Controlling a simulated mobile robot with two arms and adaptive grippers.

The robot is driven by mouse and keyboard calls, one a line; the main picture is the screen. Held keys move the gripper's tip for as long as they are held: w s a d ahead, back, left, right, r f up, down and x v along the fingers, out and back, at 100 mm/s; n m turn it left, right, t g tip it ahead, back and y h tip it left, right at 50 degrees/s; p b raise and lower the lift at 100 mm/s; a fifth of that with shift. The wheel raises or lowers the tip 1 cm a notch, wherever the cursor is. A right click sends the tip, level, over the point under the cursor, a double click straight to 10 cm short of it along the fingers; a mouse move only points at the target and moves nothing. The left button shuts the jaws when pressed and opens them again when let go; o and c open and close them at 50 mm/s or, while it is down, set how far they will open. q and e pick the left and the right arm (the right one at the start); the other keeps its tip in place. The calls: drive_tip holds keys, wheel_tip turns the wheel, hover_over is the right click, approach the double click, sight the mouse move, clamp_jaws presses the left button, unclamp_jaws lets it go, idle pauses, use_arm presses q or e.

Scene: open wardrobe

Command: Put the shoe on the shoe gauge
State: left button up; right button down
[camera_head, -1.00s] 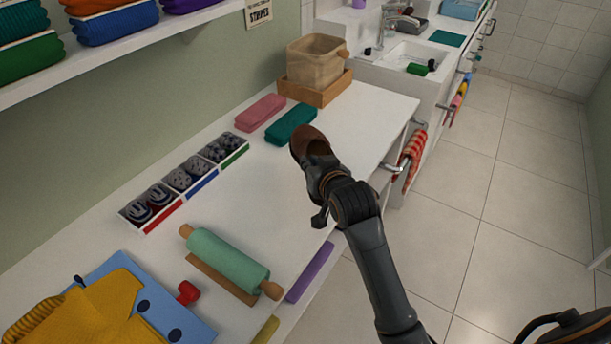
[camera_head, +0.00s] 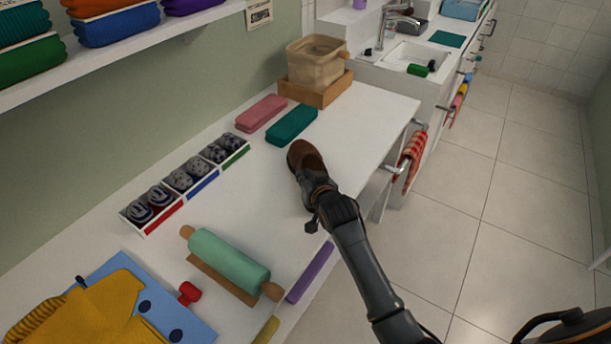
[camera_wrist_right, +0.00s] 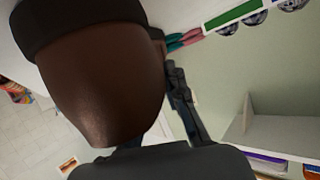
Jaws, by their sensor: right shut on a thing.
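A brown shoe (camera_head: 304,155) with a dark part near the grip is held over the middle of the white counter, just in front of the teal block. My right gripper (camera_head: 314,183) is shut on it; its fingertips are mostly hidden in the head view. I cannot tell whether the shoe touches the counter. In the right wrist view the shoe (camera_wrist_right: 100,85) fills the left half, with a dark gripper finger (camera_wrist_right: 182,100) beside it. I cannot pick out the shoe gauge for certain. My left gripper is not in view.
A teal block (camera_head: 292,125) and a pink block (camera_head: 261,113) lie behind the shoe. A divided sock tray (camera_head: 206,182) is to the left, a rolling pin (camera_head: 229,262) in front. A beige bin (camera_head: 314,64) stands at the back. The counter right of the shoe is clear.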

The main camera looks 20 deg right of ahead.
drive_tip(key=c, duration=1.8)
unclamp_jaws()
drive_tip(key=o, duration=0.4)
